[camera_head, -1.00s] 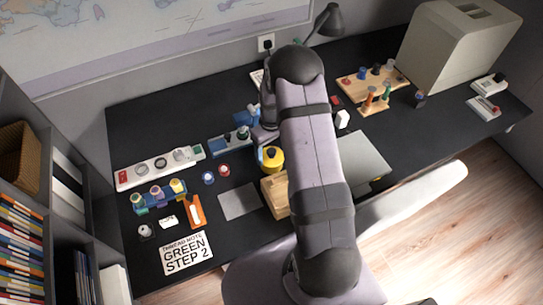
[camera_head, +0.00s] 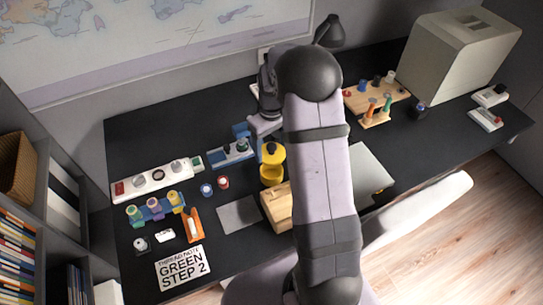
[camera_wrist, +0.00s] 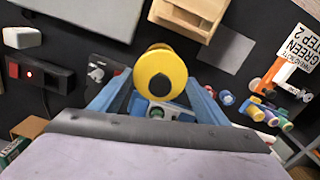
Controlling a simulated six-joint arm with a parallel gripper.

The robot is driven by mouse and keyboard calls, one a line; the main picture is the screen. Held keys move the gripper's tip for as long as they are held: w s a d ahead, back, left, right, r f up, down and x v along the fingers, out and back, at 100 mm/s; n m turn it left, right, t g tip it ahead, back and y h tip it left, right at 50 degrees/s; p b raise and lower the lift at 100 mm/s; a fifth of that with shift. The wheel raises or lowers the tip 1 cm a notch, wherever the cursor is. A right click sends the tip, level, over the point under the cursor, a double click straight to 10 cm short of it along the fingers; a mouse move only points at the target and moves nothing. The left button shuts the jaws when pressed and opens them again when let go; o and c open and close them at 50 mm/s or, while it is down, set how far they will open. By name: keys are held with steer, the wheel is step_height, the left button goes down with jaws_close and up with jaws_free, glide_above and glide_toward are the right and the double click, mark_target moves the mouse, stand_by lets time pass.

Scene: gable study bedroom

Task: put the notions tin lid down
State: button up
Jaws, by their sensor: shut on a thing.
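The yellow notions tin lid (camera_head: 272,149) with its dark knob is held by my gripper (camera_head: 264,140), just above the yellow tin (camera_head: 271,175). A gap shows between lid and tin in the head view. In the wrist view the lid (camera_wrist: 160,70) sits between the blue fingers of my gripper (camera_wrist: 160,88), and the tin's yellow rim (camera_wrist: 157,46) shows behind it. The gripper is shut on the lid; the exact contact is hard to see.
A wooden box (camera_head: 277,207) and a grey mat (camera_head: 239,214) lie in front of the tin. A blue tray (camera_head: 232,153) stands to its left. Red and blue spools (camera_head: 223,182) are nearby. The desk (camera_head: 145,130) is clear at the back left.

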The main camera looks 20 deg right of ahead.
steer(key=shift+r, duration=0.6)
steer(key=shift+a+f, duration=0.15)
steer(key=shift+a, duration=0.1)
steer(key=a+n+b, duration=0.3)
steer(key=a+b, duration=0.4)
steer(key=a, duration=0.6)
steer(key=s+a+f+m, duration=0.2)
steer(key=s+f+m, duration=0.1)
steer(key=s, duration=0.5)
steer(key=shift+s+f, duration=0.3)
steer(key=shift+f, duration=5)
steer(key=shift+f, duration=0.1)
